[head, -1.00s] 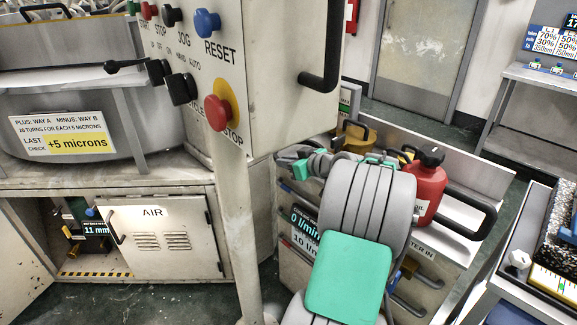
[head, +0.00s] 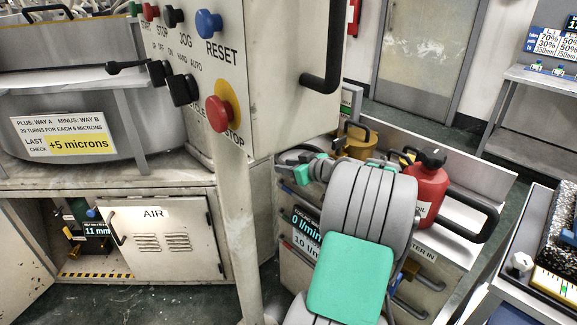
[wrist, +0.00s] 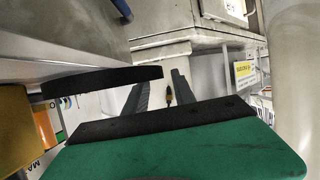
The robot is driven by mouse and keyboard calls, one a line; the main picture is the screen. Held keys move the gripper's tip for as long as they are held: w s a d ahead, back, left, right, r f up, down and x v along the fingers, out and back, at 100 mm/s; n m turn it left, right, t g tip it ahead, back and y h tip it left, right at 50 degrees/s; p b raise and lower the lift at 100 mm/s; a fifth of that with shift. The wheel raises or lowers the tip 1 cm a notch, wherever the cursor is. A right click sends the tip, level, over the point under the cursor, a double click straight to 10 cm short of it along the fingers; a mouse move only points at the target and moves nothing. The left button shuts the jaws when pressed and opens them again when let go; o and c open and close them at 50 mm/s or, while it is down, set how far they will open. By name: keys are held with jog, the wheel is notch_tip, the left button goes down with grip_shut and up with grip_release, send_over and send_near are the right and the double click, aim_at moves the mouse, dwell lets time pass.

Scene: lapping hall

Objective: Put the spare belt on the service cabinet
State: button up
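The service cabinet (head: 325,262) seems to be the grey drawer unit at right of centre in the head view, with a "0 l/min" display on its front. My arm covers much of its front and top. My gripper is mostly hidden in the head view, near the cabinet's left back corner. In the wrist view its two dark fingers (wrist: 158,94) stand apart beyond the green palm, with nothing seen held between them. I cannot make out the spare belt in either view. A black curved strip (wrist: 100,83) left of the fingers cannot be identified surely.
A red can (head: 428,190) and a yellow can (head: 357,142) stand on the cabinet top. A black handle (head: 470,215) juts from its right. The control box (head: 265,60) on its pole (head: 237,220) stands close left. An open compartment (head: 80,235) is lower left.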

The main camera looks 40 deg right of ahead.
jog(key=v, duration=1.2)
jog(key=shift+p, duration=0.4)
